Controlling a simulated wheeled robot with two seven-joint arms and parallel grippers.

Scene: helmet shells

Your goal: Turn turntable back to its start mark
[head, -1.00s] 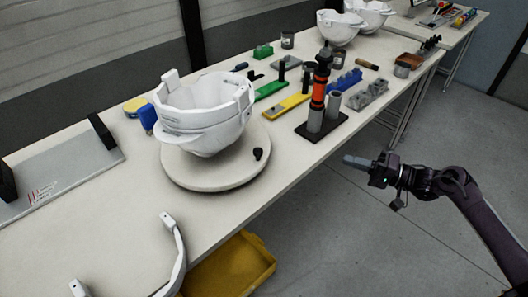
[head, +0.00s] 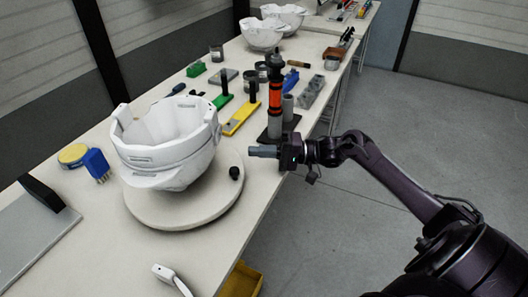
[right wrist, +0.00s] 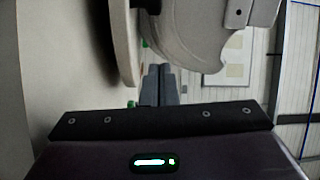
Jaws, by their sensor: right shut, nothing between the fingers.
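The round, pale turntable (head: 196,212) sits near the front edge of the bench in the head view. A white helmet shell (head: 170,152) rests on it. A small black knob (head: 234,173) stands on the turntable's right side. No start mark can be made out. My right gripper (head: 256,152) is shut and empty, to the right of the knob and apart from it. In the right wrist view the shut fingers (right wrist: 161,80) point towards the turntable's edge (right wrist: 126,45) and the shell (right wrist: 195,30). My left gripper is out of view.
Behind my right gripper stands a black and orange tool (head: 275,100) on a dark base. A yellow bin (head: 243,281) is below the bench.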

